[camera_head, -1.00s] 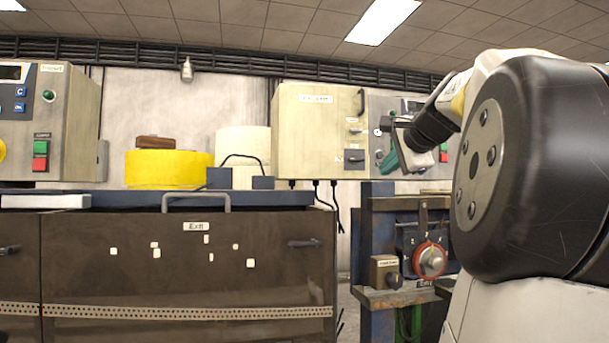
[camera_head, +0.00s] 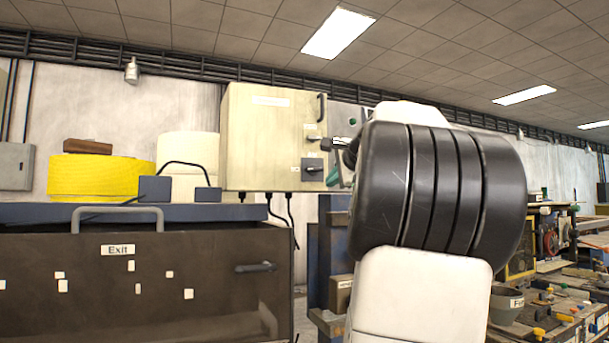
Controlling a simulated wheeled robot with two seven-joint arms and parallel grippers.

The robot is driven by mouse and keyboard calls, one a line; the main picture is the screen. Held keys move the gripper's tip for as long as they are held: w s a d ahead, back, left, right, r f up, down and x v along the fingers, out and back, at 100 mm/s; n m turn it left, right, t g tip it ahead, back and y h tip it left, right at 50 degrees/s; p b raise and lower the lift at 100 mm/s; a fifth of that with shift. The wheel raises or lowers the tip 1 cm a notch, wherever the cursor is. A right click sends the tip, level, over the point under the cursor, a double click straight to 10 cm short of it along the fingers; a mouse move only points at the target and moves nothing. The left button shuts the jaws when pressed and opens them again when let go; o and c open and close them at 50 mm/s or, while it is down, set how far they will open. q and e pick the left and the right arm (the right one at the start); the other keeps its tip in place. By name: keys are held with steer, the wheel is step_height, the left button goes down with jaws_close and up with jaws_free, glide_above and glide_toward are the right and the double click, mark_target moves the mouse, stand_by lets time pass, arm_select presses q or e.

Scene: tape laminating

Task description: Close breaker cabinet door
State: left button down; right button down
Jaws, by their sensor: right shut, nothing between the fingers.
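The breaker cabinet (camera_head: 250,140) is a cream box on the wall in the middle of the head view. Its front has a white label, a black upright handle (camera_head: 321,108) near the right edge and a dark rotary switch (camera_head: 314,169) below. The front looks nearly flush, but I cannot tell whether the door is fully shut. My right gripper (camera_head: 335,174) is just right of the cabinet front, mostly hidden behind my right arm. My left gripper is out of view.
A dark cabinet (camera_head: 215,310) marked "Exit" stands below at the left, with a yellow roll (camera_head: 100,178) and a white roll (camera_head: 190,150) on top. A grey control panel (camera_head: 345,118) is behind my arm. A cluttered workbench (camera_head: 565,315) is at right.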

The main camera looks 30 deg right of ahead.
mark_target(320, 184)
steer(key=x, duration=0.6)
steer(key=shift+r, duration=0.4)
steer(key=shift+w+d, duration=0.1)
steer(key=shift+w, duration=0.45)
steer(key=w, duration=0.1)
steer(key=w+d, duration=0.1)
steer(key=shift+w, duration=0.4)
steer(key=shift+w+r, duration=0.1)
steer(key=shift+r, duration=0.05)
